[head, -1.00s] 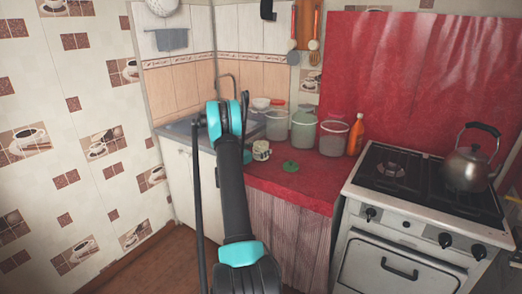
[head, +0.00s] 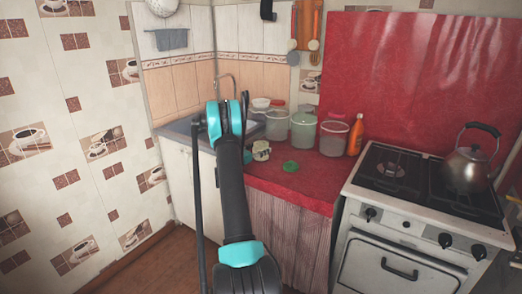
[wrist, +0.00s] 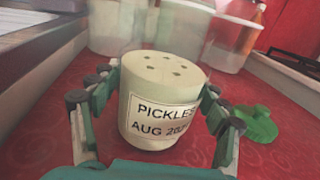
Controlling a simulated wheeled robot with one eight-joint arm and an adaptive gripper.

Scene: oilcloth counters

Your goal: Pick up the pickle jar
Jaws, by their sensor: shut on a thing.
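The pickle jar (wrist: 150,88) is a pale cream cylinder with small holes in its top and a label reading "PICKLES AUG" and a partly hidden year. In the wrist view my gripper (wrist: 160,92) has its green and black fingers on both sides of the jar, shut on it. The jar looks slightly tilted in that view. In the head view the jar (head: 261,151) shows beside my arm, over the red counter (head: 285,178). My gripper is hidden behind my arm in the head view.
A green crumpled item (wrist: 254,123) lies right of the jar; it also shows in the head view (head: 291,166). Clear buckets (head: 303,131) and an orange bottle (head: 355,136) stand behind. The sink (head: 184,128) is left, the stove (head: 420,185) right.

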